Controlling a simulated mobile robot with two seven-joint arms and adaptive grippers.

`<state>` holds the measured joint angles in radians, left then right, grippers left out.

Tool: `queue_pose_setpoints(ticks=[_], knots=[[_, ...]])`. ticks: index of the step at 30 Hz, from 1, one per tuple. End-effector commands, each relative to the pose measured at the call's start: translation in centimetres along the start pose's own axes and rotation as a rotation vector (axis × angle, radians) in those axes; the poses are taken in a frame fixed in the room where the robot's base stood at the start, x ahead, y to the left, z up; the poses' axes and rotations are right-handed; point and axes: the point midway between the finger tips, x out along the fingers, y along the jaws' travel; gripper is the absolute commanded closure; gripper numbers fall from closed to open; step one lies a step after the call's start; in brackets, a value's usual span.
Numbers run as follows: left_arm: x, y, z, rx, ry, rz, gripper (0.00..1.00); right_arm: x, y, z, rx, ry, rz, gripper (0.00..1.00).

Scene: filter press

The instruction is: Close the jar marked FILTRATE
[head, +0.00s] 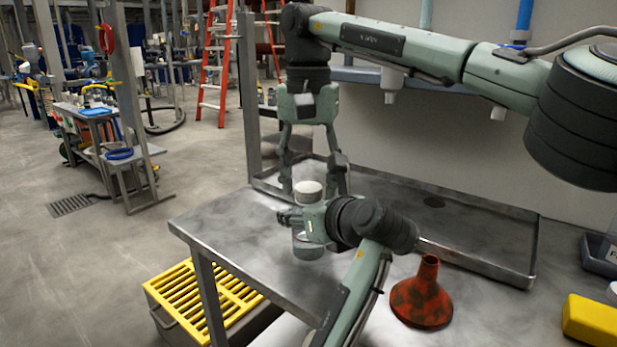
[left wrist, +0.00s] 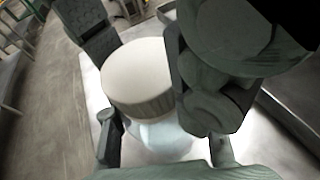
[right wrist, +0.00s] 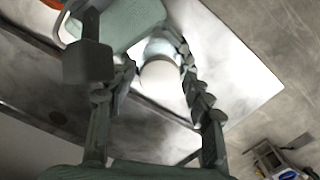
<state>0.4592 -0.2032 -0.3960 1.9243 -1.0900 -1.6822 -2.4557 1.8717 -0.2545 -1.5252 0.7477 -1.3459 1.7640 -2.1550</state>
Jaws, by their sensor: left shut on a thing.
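A clear glass jar (head: 307,248) with a white lid (head: 309,190) stands upright at the near left part of the steel bench. Its label is too small and covered to read. My left gripper (head: 306,220) is shut on the jar from the side, below the lid. In the left wrist view the ribbed white lid (left wrist: 138,75) sits over the glass (left wrist: 160,137); I cannot tell how tight it is. My right gripper (head: 313,187) points down from above, open, with its fingers on either side of the lid. The lid (right wrist: 160,75) shows between them in the right wrist view.
A rusty red funnel (head: 422,295) stands on the bench right of my left arm. A shallow steel tray (head: 480,260) lies behind. A yellow block (head: 590,320) and a grey bin (head: 601,254) are at the right. A yellow grating (head: 195,295) is low beside the bench.

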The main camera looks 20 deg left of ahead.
Motion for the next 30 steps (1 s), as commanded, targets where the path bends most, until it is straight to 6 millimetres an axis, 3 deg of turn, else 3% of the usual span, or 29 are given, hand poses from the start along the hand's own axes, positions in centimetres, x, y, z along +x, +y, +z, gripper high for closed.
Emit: queue_pose_setpoints(ticks=[1, 10, 19, 27, 28, 30], knots=[[-0.01, 0.00, 0.00, 0.000, 0.000, 0.000, 1.00, -0.02, -0.01, 0.01, 0.000, 0.000, 0.000, 0.59], [-0.01, 0.00, 0.00, 0.000, 0.000, 0.000, 1.00, -0.04, -0.02, 0.02, 0.000, 0.000, 0.000, 0.95], [-0.01, 0.00, 0.00, 0.000, 0.000, 0.000, 1.00, -0.02, -0.04, 0.02, 0.262, 0.000, 0.000, 0.95], [-0.01, 0.00, -0.01, 0.000, 0.000, 0.000, 1.00, -0.02, -0.04, 0.02, 0.285, 0.000, 0.000, 0.95], [-0.01, 0.00, -0.01, 0.000, 0.000, 0.000, 1.00, -0.02, -0.04, 0.02, 0.285, 0.000, 0.000, 0.59], [-0.01, 0.00, 0.00, 0.000, 0.000, 0.000, 1.00, -0.02, -0.04, 0.02, 0.284, 0.000, 0.000, 0.50]])
